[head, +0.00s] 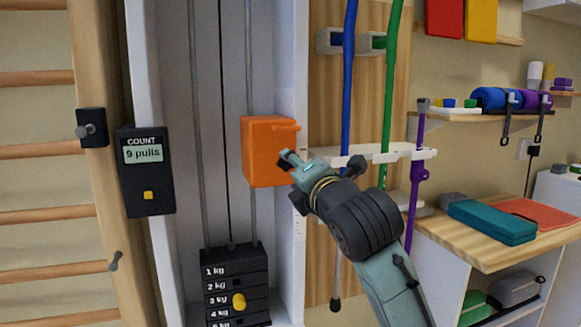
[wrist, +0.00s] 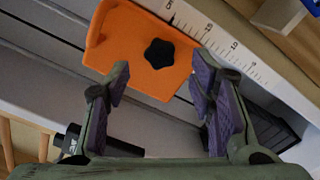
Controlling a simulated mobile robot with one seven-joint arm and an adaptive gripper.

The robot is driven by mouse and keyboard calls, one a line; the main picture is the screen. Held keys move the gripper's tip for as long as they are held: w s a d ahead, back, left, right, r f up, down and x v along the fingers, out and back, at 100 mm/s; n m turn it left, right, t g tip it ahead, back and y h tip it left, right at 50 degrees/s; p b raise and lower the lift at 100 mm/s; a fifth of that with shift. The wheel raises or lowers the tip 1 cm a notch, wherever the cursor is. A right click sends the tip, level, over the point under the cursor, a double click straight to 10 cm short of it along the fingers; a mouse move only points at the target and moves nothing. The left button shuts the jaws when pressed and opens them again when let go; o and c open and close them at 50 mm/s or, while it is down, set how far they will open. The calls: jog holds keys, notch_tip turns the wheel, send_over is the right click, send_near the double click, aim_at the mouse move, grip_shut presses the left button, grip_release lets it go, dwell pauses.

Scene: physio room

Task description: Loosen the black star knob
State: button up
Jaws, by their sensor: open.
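The black star knob (wrist: 159,53) sits on the face of an orange block (wrist: 122,35) in the wrist view. The orange block (head: 262,152) is on the white column in the head view, where my arm hides the knob. My gripper (wrist: 160,85) is open, with its two fingers apart and nothing between them. The knob shows beyond the fingertips, roughly between them, and no contact shows. In the head view my gripper (head: 288,160) is at the right edge of the orange block.
A white scale strip (wrist: 226,47) runs beside the block. Below it is a black weight stack (head: 225,285) with a yellow pin. A black counter box (head: 146,170) reads 9 pulls.

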jog(key=v, duration=0.7)
jog(key=shift+s, duration=0.3)
